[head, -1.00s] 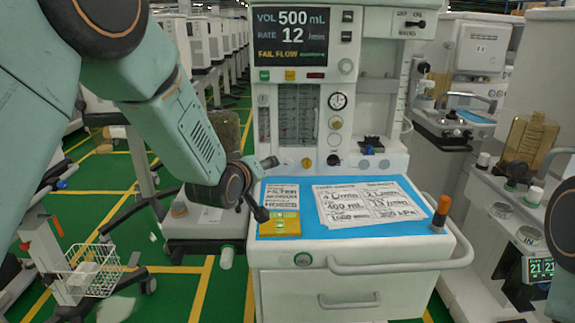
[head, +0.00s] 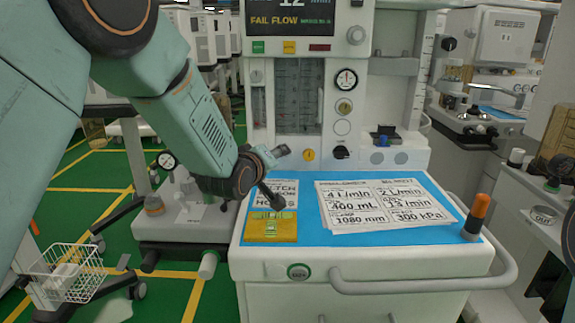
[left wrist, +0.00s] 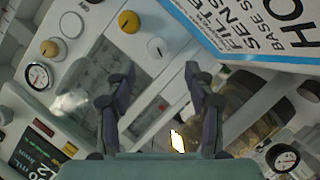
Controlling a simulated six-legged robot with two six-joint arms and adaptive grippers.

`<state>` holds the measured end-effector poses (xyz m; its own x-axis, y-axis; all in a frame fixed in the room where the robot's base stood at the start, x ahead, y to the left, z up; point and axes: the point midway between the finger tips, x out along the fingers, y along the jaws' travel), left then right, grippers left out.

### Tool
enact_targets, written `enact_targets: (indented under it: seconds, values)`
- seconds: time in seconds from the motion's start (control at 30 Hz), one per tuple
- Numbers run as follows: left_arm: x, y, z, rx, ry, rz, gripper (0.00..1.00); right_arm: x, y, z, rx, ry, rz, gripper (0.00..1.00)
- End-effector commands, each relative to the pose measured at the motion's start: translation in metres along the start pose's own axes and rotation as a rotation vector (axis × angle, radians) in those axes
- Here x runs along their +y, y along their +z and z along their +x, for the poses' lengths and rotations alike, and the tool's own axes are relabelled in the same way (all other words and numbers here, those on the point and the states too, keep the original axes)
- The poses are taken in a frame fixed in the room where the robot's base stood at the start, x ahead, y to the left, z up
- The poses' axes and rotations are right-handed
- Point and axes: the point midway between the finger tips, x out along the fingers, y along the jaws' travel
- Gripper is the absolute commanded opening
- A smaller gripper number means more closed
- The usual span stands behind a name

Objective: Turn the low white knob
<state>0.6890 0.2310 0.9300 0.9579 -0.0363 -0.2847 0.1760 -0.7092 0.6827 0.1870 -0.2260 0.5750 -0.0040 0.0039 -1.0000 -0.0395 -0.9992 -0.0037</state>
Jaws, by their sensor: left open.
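The white knob (head: 342,127) is a round dial on the front panel of the middle machine. It sits below a yellow knob (head: 344,107) and above a black knob (head: 341,152). In the left wrist view the white knob (left wrist: 71,25) is at the upper left, beyond and to the left of the fingers. My left gripper (head: 281,178) is over the left of the blue worktop, left of and below the white knob and apart from it. It is open and empty; its fingers also show in the left wrist view (left wrist: 160,95). My right gripper is not visible.
A second cart (head: 150,228) stands close on the left.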

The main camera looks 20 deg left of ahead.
Motion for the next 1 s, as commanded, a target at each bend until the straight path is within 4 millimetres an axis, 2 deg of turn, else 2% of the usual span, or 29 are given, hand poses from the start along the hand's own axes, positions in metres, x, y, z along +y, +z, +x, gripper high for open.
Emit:
enact_targets:
  seconds: [0.23,0.7,1.0]
  values:
    - [-0.002,0.004,0.007,0.001,0.001,0.001,0.54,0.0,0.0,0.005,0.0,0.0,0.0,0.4]
    - [-0.002,0.005,0.063,0.0,0.002,0.002,0.54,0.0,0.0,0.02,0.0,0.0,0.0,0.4]
    - [-0.001,0.004,0.076,0.0,0.001,0.001,0.54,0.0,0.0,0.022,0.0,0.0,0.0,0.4]
